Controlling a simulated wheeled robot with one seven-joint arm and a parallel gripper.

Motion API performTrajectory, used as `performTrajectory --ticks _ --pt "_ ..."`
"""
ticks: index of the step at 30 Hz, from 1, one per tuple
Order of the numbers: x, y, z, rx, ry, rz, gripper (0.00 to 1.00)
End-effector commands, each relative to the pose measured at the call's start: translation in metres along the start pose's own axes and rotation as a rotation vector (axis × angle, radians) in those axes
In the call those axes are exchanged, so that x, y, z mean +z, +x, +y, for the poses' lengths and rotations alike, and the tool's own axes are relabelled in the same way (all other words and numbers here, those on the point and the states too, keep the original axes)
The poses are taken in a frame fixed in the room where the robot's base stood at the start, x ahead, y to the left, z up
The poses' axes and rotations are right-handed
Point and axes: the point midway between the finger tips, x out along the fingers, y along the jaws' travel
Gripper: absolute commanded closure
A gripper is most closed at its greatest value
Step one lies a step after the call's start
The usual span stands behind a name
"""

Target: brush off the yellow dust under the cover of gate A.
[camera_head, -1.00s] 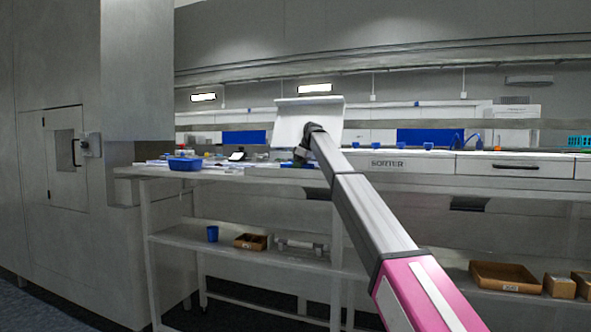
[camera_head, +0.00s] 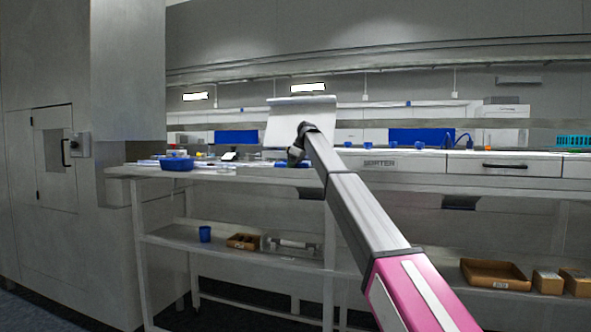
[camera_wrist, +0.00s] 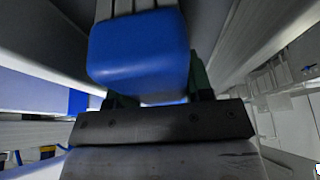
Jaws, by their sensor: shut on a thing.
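My gripper (camera_wrist: 156,88) is shut on a blue block-like thing (camera_wrist: 140,48), whose far side meets pale grey strips. It looks like the brush, but its bristles cannot be made out. In the head view my gripper (camera_head: 296,158) is small and dark at the bench top, in front of a raised, tilted white panel (camera_head: 287,121). This panel looks like an open cover; no gate letter is readable. The yellow dust cannot be seen in either view. Whether the held thing touches a surface cannot be told.
A blue tub (camera_head: 177,164) stands left on the bench. A long bench front labelled SORTER (camera_head: 420,164) runs right. A lower shelf (camera_head: 225,250) holds a blue cup (camera_head: 205,234) and a box (camera_head: 243,241). A grey cabinet (camera_head: 50,150) stands at the left.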

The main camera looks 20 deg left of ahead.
Motion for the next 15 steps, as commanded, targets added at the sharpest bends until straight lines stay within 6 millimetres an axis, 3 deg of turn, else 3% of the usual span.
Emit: performTrajectory --ticks 15 --pt "-0.021 0.010 0.001 0.000 -0.001 0.000 0.72"
